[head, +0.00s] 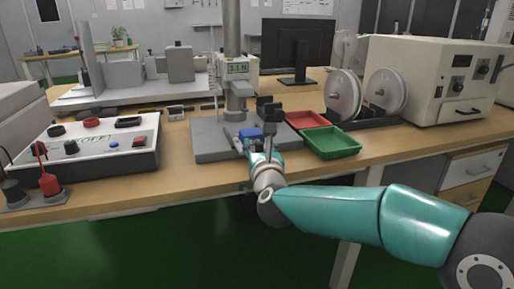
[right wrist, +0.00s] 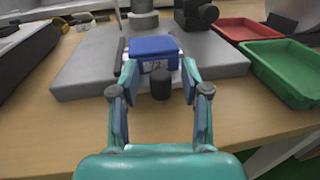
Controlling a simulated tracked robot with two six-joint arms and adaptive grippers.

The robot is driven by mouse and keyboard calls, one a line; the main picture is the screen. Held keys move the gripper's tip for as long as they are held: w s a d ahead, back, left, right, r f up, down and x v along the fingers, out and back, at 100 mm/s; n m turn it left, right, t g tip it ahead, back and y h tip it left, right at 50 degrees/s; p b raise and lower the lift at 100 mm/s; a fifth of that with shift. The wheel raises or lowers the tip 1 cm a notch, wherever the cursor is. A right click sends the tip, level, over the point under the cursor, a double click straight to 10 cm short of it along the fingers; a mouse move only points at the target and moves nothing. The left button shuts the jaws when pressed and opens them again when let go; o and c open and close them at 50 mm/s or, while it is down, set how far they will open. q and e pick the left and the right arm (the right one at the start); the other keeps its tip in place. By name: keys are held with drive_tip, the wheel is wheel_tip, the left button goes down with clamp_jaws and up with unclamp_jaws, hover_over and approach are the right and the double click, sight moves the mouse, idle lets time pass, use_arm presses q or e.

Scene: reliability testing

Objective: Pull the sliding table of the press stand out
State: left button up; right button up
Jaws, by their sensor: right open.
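The press stand (head: 206,142) has a grey base plate on the bench, a vertical column and a head with a small display. Its blue-topped sliding table (head: 249,132) sits at the front of the base and also shows in the right wrist view (right wrist: 154,46). A dark round knob (right wrist: 161,86) stands in front of the blue block, between my right fingers. My right gripper (right wrist: 160,76) is open, with one finger on each side of the knob and a visible gap on both sides. In the head view the gripper (head: 262,152) partly hides the table's front. My left gripper is not in view.
A red tray (head: 305,120) and a green tray (head: 331,143) lie right of the stand. A white control box (head: 100,145) stands left, with red and black plugs in front. A machine with reels (head: 345,95) is at the right. The bench's front edge is close to my arm.

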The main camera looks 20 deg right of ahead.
drive_tip(key=v, duration=1.2)
idle(0.3)
